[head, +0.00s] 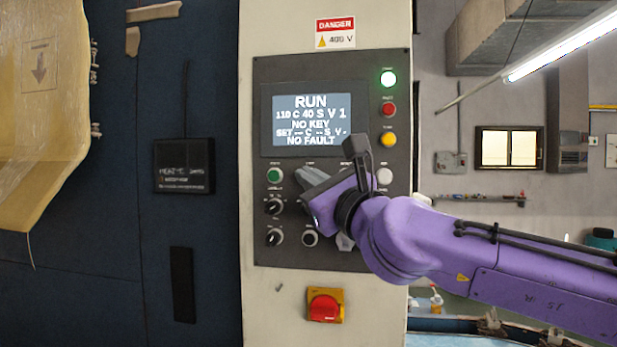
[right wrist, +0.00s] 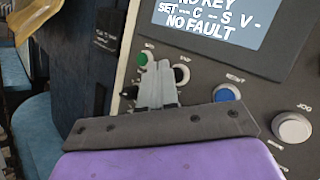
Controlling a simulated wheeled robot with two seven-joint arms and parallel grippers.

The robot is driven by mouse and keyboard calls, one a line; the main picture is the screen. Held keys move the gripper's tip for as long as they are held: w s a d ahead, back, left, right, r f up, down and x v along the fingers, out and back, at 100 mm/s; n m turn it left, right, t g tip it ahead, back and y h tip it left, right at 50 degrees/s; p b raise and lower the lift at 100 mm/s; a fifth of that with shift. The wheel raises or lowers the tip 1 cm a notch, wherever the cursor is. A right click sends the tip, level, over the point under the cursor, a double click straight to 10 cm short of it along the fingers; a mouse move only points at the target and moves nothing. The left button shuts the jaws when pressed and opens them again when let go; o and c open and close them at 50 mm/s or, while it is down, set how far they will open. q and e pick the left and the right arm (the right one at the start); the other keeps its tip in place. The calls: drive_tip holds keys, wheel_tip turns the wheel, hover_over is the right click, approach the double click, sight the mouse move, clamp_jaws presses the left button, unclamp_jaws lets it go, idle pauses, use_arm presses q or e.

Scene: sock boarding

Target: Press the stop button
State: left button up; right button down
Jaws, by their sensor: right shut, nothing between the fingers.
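The dark control panel (head: 330,75) is on a pale column in the head view. Its green start button (head: 274,175) shows left of my right gripper (head: 308,180). The stop button is hidden behind the gripper in the head view. In the right wrist view, part of the stop button's pale rim (right wrist: 183,73) shows under its label, just right of the fingertips. My right gripper (right wrist: 158,68) is shut and empty, its tips at the stop button. I cannot tell whether they touch it. My left gripper is not in view.
The screen (head: 310,120) reads RUN and NO FAULT. A lit green lamp (head: 388,78) is above red and amber ones. A blue button (right wrist: 227,93) and a white jog button (right wrist: 292,128) sit right of the fingers.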

drive_tip(key=shift+w, duration=0.15)
idle(0.8)
drive_tip(key=shift+w+d, duration=0.1)
drive_tip(key=shift+w, duration=0.15)
drive_tip(key=shift+w, duration=0.4)
idle(0.6)
drive_tip(key=shift+s, duration=0.8)
drive_tip(key=shift+s+a+b, duration=0.2)
drive_tip(key=shift+s, duration=0.6)
drive_tip(key=shift+s+a+b, duration=0.2)
drive_tip(key=shift+s+b, duration=0.05)
drive_tip(key=shift+s, duration=0.6)
drive_tip(key=shift+s+a+b, duration=0.2)
drive_tip(key=shift+s, duration=0.6)
